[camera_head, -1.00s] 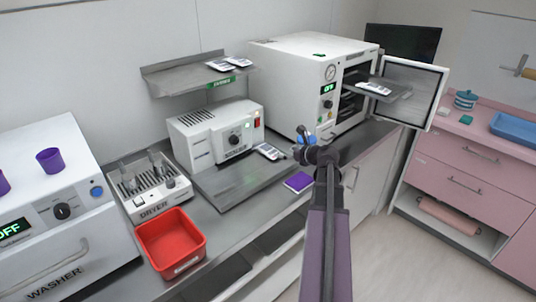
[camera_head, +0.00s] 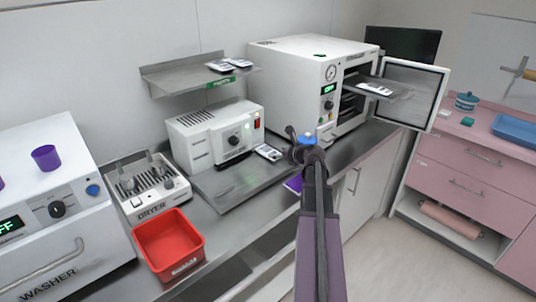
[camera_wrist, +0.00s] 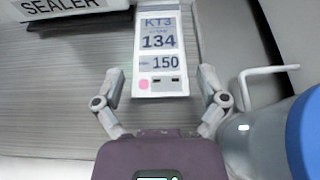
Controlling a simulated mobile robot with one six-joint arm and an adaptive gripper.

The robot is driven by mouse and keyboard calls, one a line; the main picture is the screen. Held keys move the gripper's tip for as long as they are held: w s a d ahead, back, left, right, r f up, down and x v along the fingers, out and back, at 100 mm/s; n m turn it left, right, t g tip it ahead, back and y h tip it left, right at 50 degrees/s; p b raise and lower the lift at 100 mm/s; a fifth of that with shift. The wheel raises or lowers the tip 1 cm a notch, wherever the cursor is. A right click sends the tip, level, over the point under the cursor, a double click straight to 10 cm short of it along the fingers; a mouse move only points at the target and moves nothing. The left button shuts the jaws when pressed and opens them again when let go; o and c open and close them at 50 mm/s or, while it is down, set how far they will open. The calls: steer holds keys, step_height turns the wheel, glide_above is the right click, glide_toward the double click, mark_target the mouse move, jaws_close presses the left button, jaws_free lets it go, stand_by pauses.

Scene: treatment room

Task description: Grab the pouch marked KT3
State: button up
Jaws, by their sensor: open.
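The pouch marked KT3 (camera_wrist: 160,55) lies flat on the grey surface in front of the sealer in the wrist view. Its label reads KT3, 134 and 150, with a pink dot near its lower edge. In the head view the pouch (camera_head: 267,152) lies by the sealer's right front corner. My gripper (camera_wrist: 160,78) is open, its two fingers on either side of the pouch's near end. It holds nothing. Whether the fingertips touch the surface cannot be told. In the head view my arm hides most of the gripper.
The sealer (camera_head: 215,133) stands behind the pouch. Other pouches lie on the shelf (camera_head: 175,79) and autoclave tray (camera_head: 398,92).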

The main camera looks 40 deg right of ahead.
mark_target(271, 152)
steer(key=shift+b+x, duration=0.75)
steer(key=shift+x, duration=1.45)
steer(key=c, duration=0.6)
